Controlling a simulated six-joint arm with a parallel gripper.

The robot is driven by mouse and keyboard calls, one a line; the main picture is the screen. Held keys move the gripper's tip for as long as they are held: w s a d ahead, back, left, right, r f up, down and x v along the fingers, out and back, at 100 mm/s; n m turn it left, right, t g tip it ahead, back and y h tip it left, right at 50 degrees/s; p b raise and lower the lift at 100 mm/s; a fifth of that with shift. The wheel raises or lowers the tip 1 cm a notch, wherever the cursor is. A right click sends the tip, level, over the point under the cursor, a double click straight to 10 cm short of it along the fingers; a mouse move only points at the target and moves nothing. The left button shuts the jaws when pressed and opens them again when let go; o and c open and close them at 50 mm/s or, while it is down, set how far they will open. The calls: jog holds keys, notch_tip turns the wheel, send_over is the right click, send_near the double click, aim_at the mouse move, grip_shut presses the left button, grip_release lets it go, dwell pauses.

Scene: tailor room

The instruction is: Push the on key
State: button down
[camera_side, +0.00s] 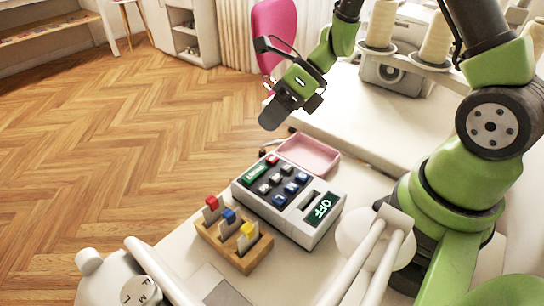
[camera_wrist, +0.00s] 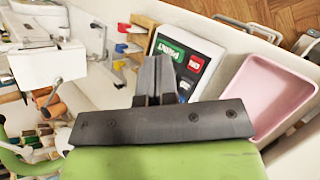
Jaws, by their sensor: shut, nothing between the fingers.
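A white keypad box (camera_side: 318,232) with a dark panel sits on the table in the side view. Its panel carries a green key with lettering I cannot read surely (camera_side: 255,173), a red key (camera_side: 272,160), and several white and blue keys. A green display (camera_side: 320,208) on it reads OFF. The wrist view also shows the box (camera_wrist: 213,47), its green key (camera_wrist: 167,48) and red key (camera_wrist: 195,63); my fingers hide part of it. My gripper (camera_side: 271,122) is shut and empty, raised above the back of the box, clear of the keys.
A pink tray (camera_side: 309,154) lies directly behind the box; it is right of my fingers in the wrist view (camera_wrist: 268,95). A wooden holder (camera_side: 235,252) with red, blue and yellow-topped pieces stands at front left. Thread cones (camera_side: 381,22) stand behind.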

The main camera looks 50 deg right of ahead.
aim_at(272, 156)
jog(key=shift+f, duration=2.45)
jog(key=shift+f, duration=0.1)
jog(key=shift+f, duration=0.3)
jog(key=shift+f, duration=0.4)
dwell(0.6)
dwell(0.3)
jog(key=shift+r, duration=0.85)
jog(key=shift+r, duration=2.5)
